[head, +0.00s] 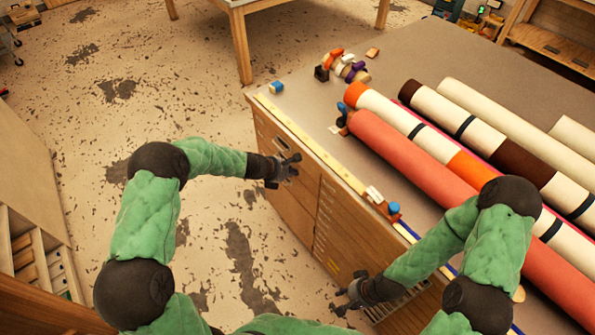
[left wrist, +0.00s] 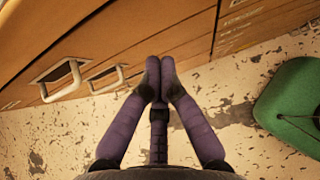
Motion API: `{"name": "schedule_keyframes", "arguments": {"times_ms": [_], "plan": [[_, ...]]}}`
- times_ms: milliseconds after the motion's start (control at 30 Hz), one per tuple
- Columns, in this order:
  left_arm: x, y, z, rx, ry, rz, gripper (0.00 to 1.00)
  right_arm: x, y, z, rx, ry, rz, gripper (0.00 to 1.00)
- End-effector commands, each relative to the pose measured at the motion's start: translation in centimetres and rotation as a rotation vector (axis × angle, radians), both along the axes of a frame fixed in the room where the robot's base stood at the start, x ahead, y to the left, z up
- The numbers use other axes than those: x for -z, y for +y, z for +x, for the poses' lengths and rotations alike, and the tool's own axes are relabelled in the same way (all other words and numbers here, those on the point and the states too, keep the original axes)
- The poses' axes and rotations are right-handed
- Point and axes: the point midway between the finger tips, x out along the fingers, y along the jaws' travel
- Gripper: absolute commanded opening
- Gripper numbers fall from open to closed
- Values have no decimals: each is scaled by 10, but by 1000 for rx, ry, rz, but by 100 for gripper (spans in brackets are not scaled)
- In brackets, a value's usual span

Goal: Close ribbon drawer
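The wooden cabinet (head: 345,225) under the grey worktop has drawer fronts on its side. My left gripper (head: 287,170) is beside the upper drawer front at the cabinet's far end. In the left wrist view its two fingertips (left wrist: 158,75) are together, with nothing visible between them. That view shows wooden drawer fronts with a large metal handle (left wrist: 58,80) and a second handle (left wrist: 105,78), both left of the fingers. I cannot tell which drawer is the ribbon drawer or whether it stands out. My right gripper (head: 345,293) is low beside the cabinet's near part; its finger opening is unclear.
Foil rolls, including a long coral roll (head: 430,180), lie on the worktop (head: 320,110). Ribbon spools (head: 345,68) and small blocks sit near its edge. A measuring strip (head: 310,145) runs along that edge. The speckled floor (head: 215,95) left of the cabinet is mostly clear.

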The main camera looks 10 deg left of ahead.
Motion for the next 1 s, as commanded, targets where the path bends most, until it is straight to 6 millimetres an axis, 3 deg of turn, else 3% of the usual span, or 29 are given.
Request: {"name": "schedule_keyframes", "arguments": {"times_ms": [200, 500, 867, 1000], "plan": [[-36, 24, -24, -2, -2, 1, 0, -15, 0, 0, 0, 0, 0, 40], [-66, 44, -49, 0, -1, 1, 0, -26, 0, 0, 0, 1, 0, 40], [-70, 48, -55, 2, 1, 2, 0, -28, 0, 0, 0, 1, 0, 40], [-51, 43, -68, 72, 18, 62, 0, -28, 0, 0, 0, 1, 0, 40]]}}
